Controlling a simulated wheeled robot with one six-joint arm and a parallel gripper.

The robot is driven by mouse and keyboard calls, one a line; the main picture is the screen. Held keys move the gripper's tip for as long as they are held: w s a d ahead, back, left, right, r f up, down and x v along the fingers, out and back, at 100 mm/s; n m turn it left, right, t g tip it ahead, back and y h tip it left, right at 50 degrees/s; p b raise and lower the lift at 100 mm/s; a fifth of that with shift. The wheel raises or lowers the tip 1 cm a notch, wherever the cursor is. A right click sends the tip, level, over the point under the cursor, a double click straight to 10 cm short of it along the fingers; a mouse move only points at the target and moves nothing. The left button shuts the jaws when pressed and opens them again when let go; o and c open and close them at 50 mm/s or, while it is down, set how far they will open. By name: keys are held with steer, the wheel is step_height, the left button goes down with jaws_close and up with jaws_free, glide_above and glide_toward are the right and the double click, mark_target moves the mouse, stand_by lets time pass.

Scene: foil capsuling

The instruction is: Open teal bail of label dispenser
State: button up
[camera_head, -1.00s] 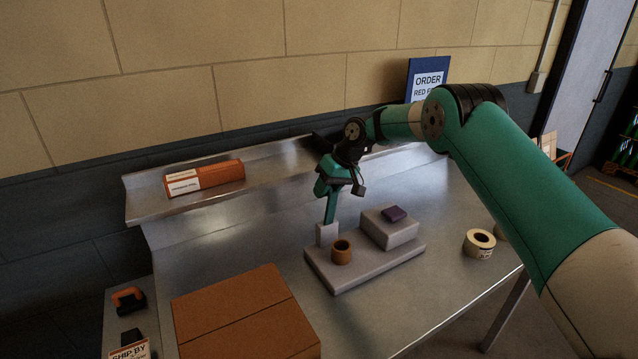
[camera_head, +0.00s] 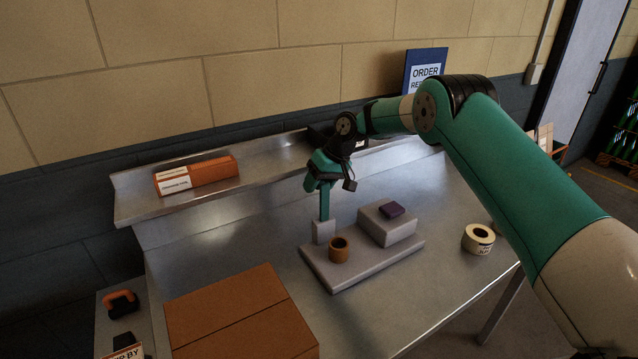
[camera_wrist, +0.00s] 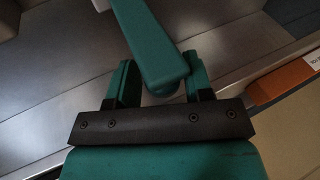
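The label dispenser has a grey base plate (camera_head: 345,283) on the steel bench, with a brown roll (camera_head: 339,252) and a grey block (camera_head: 388,228) on it. Its teal bail (camera_head: 324,205) stands roughly upright from a small grey post at the base's left back. My gripper (camera_head: 322,183) is at the bail's upper end. In the wrist view the teal bail (camera_wrist: 150,45) reaches in between the two fingers of my gripper (camera_wrist: 160,82). The fingers stand apart, with a gap showing at the left finger. Contact with the right finger is unclear.
A label roll (camera_head: 478,238) stands at the right, and a brown box (camera_head: 235,315) at the front left. An orange carton (camera_head: 196,175) rests on the back shelf. Bare bench lies around the base.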

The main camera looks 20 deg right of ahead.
steer(key=shift+o, duration=0.2)
steer(key=shift+r, duration=0.2)
steer(key=shift+d+r, duration=0.1)
steer(key=shift+r, duration=0.2)
steer(key=v, duration=1.6)
steer(key=shift+s+r, duration=0.15)
steer(key=shift+r, duration=0.1)
steer(key=shift+d, duration=0.1)
steer(key=s+a+r+n+b, duration=0.1)
steer(key=s+a+r, duration=0.2)
steer(key=s+a, duration=0.35)
steer(key=s+a+r+n+b, duration=0.1)
steer(key=s+a+r, duration=0.25)
steer(key=s, duration=0.65)
steer(key=s+f, duration=0.3)
steer(key=s, duration=1)
steer(key=s+f+n+g+h+b, duration=0.1)
steer(key=s+f, duration=0.2)
steer(key=s, duration=1)
steer(key=shift+s+a+f+n, duration=0.3)
steer(key=shift+s+a, duration=0.05)
steer(key=shift+a, duration=0.05)
